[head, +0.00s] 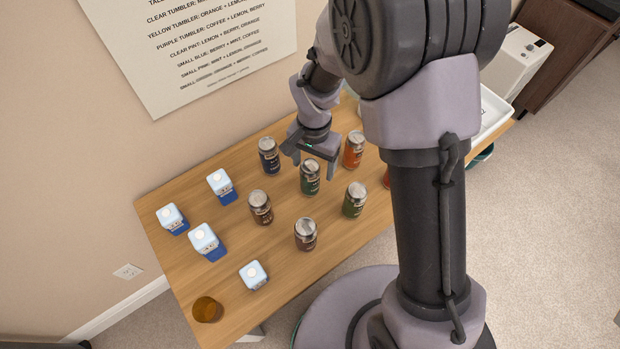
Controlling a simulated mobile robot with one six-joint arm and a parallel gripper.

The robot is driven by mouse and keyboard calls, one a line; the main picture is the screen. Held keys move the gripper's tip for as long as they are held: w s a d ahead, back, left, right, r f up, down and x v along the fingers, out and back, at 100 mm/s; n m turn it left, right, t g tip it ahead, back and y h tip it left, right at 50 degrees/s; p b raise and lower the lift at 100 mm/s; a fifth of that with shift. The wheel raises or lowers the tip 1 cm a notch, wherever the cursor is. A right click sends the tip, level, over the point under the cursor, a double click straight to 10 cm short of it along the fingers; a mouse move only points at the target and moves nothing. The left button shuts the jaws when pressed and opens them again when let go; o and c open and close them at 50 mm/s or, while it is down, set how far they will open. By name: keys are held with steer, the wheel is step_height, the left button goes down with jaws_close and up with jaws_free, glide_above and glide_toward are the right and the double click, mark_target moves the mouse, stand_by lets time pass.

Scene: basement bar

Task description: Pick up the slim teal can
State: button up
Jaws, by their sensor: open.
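A dark teal-green can (310,180) with a silver lid stands upright on the wooden table, and it is the closest match to the slim teal can. My gripper (312,167) is open at this can, with its fingers to either side of the lid as seen from here. I cannot tell how far above or behind the can the fingers are, or whether they touch it. Nothing is visibly held. An olive-green can (354,202) stands to the right and nearer the front.
Close by stand a navy can (268,158), an orange can (353,152) and brown cans (260,209) (305,237). My arm partly hides another orange-red can (386,180). Several blue-white cartons (203,240) and an amber tumbler (207,310) stand left. A white tray (495,115) lies right.

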steer(key=f+b, duration=0.1)
steer(key=f, duration=0.1)
steer(key=f+b, duration=0.1)
steer(key=f, duration=0.1)
steer(key=a+f+b, duration=0.1)
steer(key=f, duration=0.2)
steer(key=shift+r, duration=0.1)
steer(key=shift+c, duration=0.2)
jaws_close()
